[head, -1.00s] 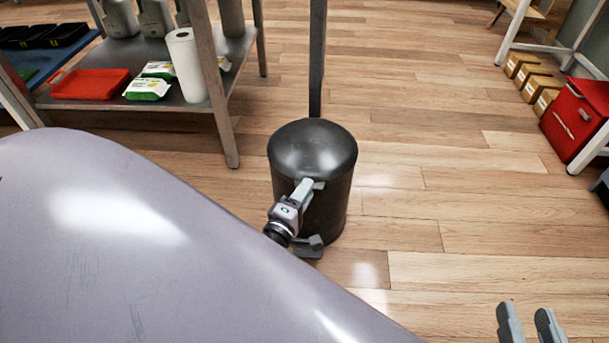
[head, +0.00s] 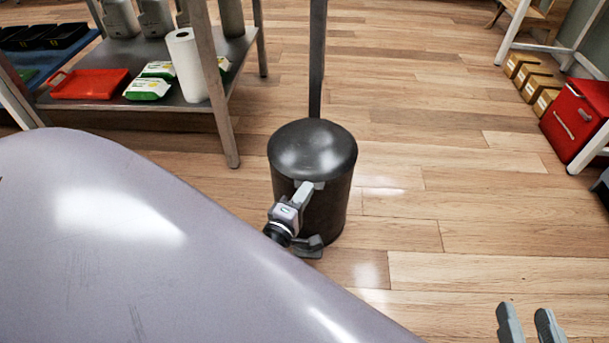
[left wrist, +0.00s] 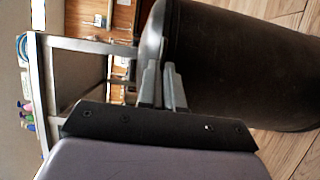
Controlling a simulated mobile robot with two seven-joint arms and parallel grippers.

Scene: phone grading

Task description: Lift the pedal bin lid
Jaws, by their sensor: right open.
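The pedal bin (head: 330,205) is a dark metal cylinder standing upright on the floor. Its domed lid (head: 312,145) is down, with a small grey tab (head: 318,185) at its front edge. My left gripper (head: 304,187) reaches the tab from the front. In the left wrist view its fingers (left wrist: 161,70) are close together at the lid's rim and look shut on the tab; the tips are partly hidden. The bin's side (left wrist: 240,70) fills the right of that view. The pedal (head: 310,248) is low at the bin's front. My right gripper (head: 527,308) is open and empty, far from the bin.
A metal shelf (head: 120,95) at the upper left holds a red tray (head: 90,84), green-white packs and a paper roll (head: 187,65). A thin post (head: 317,60) stands behind the bin. A red cabinet (head: 575,118) and boxes are at right. The floor right of the bin is clear.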

